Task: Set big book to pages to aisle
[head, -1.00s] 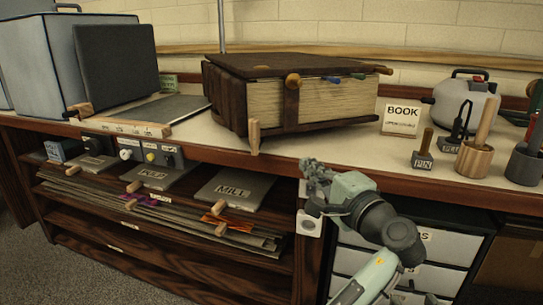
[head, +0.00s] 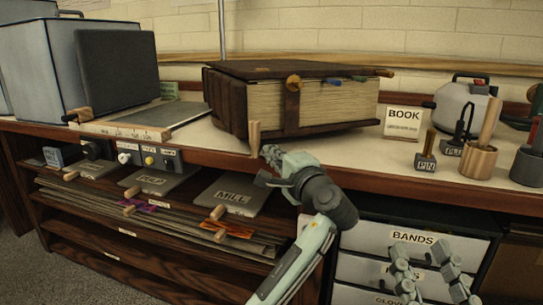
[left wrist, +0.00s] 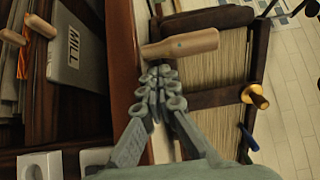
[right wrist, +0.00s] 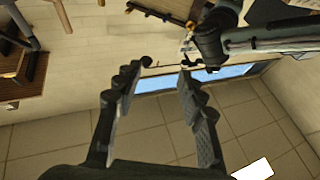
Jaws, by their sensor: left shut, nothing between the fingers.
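The big book (head: 335,103) lies flat on the counter, with a dark brown cover, a strap and cream pages facing the front right. Its spine is at the left. A pale wooden handle (head: 254,138) stands by its lower front left corner; what it is fixed to is unclear. My left gripper (head: 270,153) is shut and empty just below and right of this handle. In the left wrist view the handle (left wrist: 185,45) lies just beyond the shut fingertips (left wrist: 161,76); contact is unclear. My right gripper (head: 432,262) is open and empty, low before the drawers.
A BOOK card (head: 403,122) stands right of the book. Shelves and drawers (head: 410,240) lie below the counter.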

